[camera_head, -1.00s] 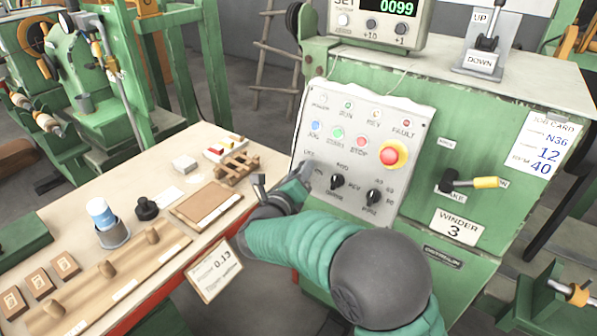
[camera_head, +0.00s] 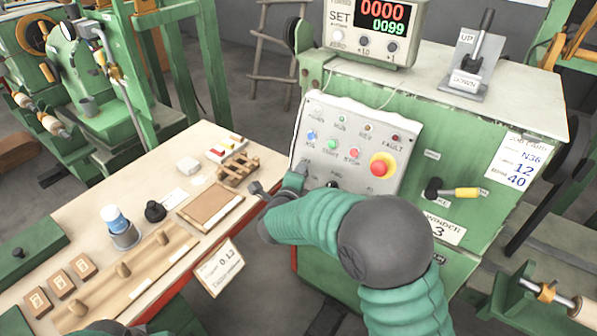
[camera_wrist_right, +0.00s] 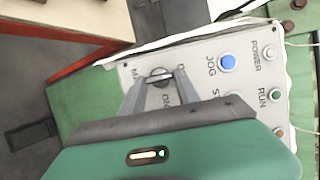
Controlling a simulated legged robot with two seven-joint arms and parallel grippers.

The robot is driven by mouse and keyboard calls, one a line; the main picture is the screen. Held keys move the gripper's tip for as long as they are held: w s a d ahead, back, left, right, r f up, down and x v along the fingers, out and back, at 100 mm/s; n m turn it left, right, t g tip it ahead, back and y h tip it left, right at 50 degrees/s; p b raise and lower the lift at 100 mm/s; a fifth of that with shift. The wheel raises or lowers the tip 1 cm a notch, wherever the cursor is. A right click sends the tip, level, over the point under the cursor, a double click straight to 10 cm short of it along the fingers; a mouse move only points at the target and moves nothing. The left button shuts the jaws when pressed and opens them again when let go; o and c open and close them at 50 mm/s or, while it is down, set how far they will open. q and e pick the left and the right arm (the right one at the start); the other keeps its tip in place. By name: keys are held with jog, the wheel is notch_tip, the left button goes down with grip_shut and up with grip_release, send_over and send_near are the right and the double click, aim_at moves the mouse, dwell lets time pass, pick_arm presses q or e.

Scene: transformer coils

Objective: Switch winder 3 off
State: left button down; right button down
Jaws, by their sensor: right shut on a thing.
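Winder 3 is the green machine (camera_head: 470,150) on the right, with a sloped white control panel (camera_head: 400,140) and a partly hidden "WINDER 3" label (camera_head: 443,230). In the right wrist view a small rotary switch (camera_wrist_right: 157,72) with an "ON" mark sits at the panel's corner. My right gripper (camera_wrist_right: 158,82) is shut on this switch, one finger on each side. In the head view my right gripper (camera_head: 302,170) is at the panel's lower left and hides the switch. My left gripper is not in view.
The panel has a blue JOG button (camera_head: 312,135), a red STOP button (camera_head: 354,153) and a red emergency button (camera_head: 383,165). A brake lever with yellow grip (camera_head: 466,192) stands out at right. A workbench (camera_head: 100,190) with wooden parts lies left.

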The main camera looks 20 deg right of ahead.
jog(key=shift+f, duration=0.1)
dwell(0.4)
jog(key=c, duration=1.3)
grip_release()
jog(key=shift+c, duration=0.2)
jog(key=o, duration=0.5)
jog(key=shift+w, duration=0.15)
jog(key=shift+c, duration=0.2)
jog(key=p+v, duration=0.1)
jog(key=v, duration=1.6)
jog(key=shift+w+d+n+p, duration=0.1)
jog(key=shift+n+p, duration=0.2)
jog(key=shift+p, duration=0.05)
